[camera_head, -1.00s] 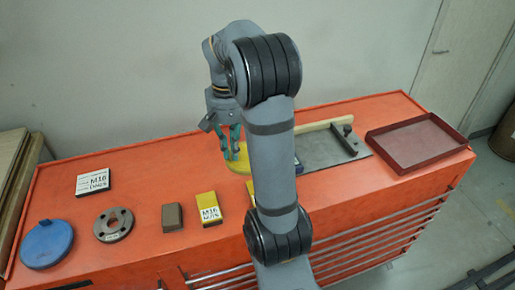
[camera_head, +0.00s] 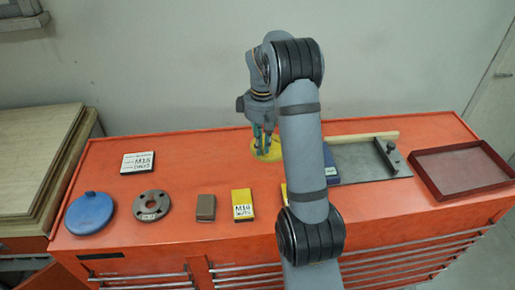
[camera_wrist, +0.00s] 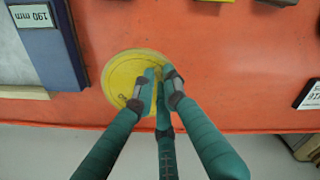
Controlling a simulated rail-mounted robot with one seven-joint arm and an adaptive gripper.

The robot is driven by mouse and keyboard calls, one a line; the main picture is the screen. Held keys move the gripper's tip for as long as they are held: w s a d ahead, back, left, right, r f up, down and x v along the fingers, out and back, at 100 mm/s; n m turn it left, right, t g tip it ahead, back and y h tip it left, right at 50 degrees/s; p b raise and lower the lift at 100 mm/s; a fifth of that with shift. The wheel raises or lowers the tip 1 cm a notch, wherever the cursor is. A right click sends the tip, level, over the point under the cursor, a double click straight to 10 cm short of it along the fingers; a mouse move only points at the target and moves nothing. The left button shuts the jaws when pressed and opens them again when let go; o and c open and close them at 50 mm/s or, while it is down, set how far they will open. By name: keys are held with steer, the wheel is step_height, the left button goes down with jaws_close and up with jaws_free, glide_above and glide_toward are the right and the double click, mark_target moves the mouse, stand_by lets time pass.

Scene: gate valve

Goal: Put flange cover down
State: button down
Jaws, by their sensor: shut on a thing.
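The yellow round flange cover (camera_head: 268,155) is at the back middle of the red bench top, partly hidden by my arm. In the wrist view it shows as a flat yellow disc (camera_wrist: 121,78) beside a blue box marked in mm. My gripper (camera_head: 264,150) points down at the cover. In the wrist view its teal fingers (camera_wrist: 158,88) are closed together over the disc's right part, shut on the cover. The gripped part is hidden by the fingers. The disc looks level and at or very near the bench top; I cannot tell if it touches.
The blue box (camera_wrist: 47,42) is close to the cover. A grey plate (camera_head: 362,162) and dark red tray (camera_head: 462,172) are to the right. A blue round lid (camera_head: 89,214), metal flange (camera_head: 151,205), brown block (camera_head: 205,208) and yellow box (camera_head: 242,204) are to the left.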

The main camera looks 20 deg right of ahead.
steer(key=w+f, duration=0.1)
steer(key=w+p, duration=0.1)
steer(key=w, duration=0.1)
steer(key=shift+f, duration=0.35)
steer(key=shift+f+p, duration=0.55)
steer(key=shift+f, duration=1.55)
steer(key=shift+f, duration=0.2)
steer(key=c, duration=1.8)
jaws_free()
steer(key=shift+r, duration=0.15)
step_height(320, 180, up, 12)
steer(key=shift+r+b, duration=0.1)
steer(key=shift+b, duration=0.3)
